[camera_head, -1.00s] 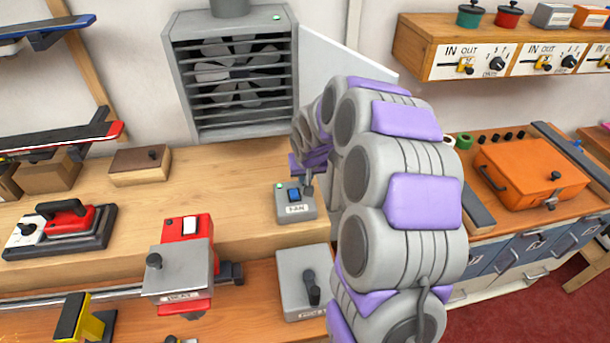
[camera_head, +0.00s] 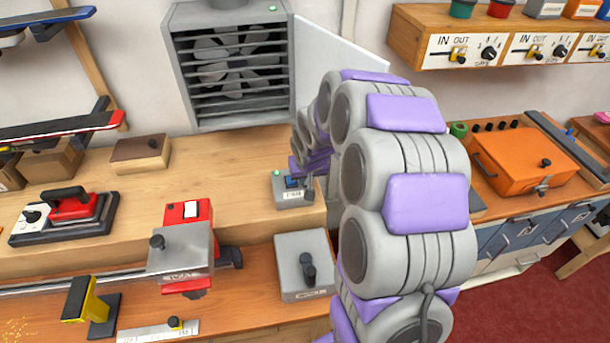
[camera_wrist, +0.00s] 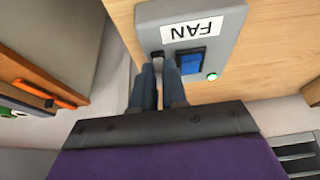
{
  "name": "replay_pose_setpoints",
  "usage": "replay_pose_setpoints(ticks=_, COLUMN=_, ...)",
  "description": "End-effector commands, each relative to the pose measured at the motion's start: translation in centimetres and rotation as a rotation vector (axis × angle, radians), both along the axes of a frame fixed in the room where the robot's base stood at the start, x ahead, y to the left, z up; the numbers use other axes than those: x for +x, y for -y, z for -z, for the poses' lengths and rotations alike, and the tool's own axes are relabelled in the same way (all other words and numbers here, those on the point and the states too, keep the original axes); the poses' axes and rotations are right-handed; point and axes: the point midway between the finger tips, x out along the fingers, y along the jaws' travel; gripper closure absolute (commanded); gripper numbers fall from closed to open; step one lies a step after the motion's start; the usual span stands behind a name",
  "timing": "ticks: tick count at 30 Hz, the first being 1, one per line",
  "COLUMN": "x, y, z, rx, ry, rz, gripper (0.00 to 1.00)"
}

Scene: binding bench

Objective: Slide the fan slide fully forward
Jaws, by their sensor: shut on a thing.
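The fan control is a small grey box (camera_head: 292,201) on the wooden bench, with a FAN label, a blue switch (camera_wrist: 190,62) and a lit green lamp (camera_wrist: 212,76). The fan slide (camera_wrist: 157,58) is a small dark piece beside the blue switch, at the fingertips in the wrist view. My gripper (camera_wrist: 161,82) is shut on the fan slide. Its fingers hide much of the slide. In the head view my gripper (camera_head: 308,187) is at the right side of the box, partly hidden by my arm.
A louvred fan housing (camera_head: 235,75) is on the wall behind. A grey lever box (camera_head: 306,264) and a red-and-grey device (camera_head: 182,250) stand in front of the fan box. An orange case (camera_head: 527,158) is at right.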

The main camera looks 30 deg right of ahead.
Motion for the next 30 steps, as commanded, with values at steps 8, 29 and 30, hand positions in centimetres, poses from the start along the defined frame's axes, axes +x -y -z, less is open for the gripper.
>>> replay_pose_setpoints(ticks=8, x=-0.2, y=-0.1, z=0.3, rx=0.002, ry=-0.011, rz=0.000, gripper=0.65)
replay_pose_setpoints(ticks=29, x=-2.3, y=-0.7, z=-6.1, rx=0.000, ry=-0.003, rz=0.000, gripper=0.62)
replay_pose_setpoints(ticks=30, x=-2.6, y=-0.8, z=-7.0, rx=0.000, ry=-0.002, rz=0.000, gripper=0.62)
